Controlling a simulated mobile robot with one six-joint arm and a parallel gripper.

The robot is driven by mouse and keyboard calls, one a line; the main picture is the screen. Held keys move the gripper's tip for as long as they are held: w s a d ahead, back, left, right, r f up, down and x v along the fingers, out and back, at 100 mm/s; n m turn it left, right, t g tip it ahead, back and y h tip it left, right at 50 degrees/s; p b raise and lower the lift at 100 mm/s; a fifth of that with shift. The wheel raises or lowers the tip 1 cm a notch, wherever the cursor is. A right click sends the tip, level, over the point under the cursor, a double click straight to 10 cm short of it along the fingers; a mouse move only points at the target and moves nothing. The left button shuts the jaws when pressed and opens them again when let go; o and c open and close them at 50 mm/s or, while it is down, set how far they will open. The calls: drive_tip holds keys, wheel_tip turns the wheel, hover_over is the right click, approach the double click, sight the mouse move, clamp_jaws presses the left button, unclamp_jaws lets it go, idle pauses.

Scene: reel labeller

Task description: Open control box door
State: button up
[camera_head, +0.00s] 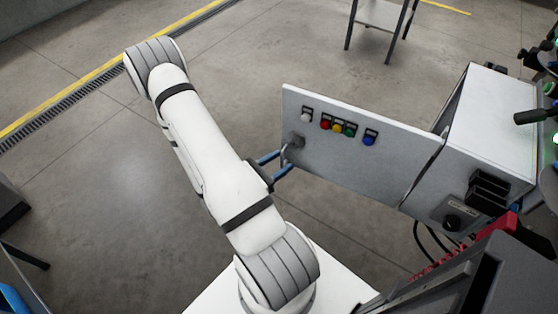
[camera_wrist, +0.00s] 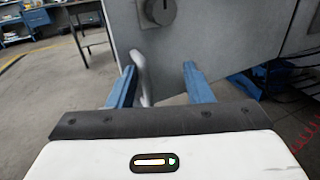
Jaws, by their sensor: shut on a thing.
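The control box door (camera_head: 375,168) is a grey-white panel with a row of coloured buttons. It stands swung out to the left of the control box (camera_head: 492,120), joined to it at the door's right edge. The door's handle (camera_head: 284,153) is a pale bent bar near its free left edge. In the wrist view, the handle (camera_wrist: 143,80) lies against the inner side of the left finger. The right finger stands apart from it, in front of the door (camera_wrist: 215,45). The box's inside is hidden.
A dark round knob (camera_wrist: 158,11) sits on the door above the handle. A small grey table (camera_head: 385,14) stands at the back. Dark machine parts and a red piece (camera_head: 497,226) crowd the right side.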

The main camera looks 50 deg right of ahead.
drive_tip(key=w+a, duration=0.1)
drive_tip(key=a, duration=0.6)
drive_tip(key=shift+w+a, duration=0.25)
drive_tip(key=shift+a, duration=0.05)
idle(0.3)
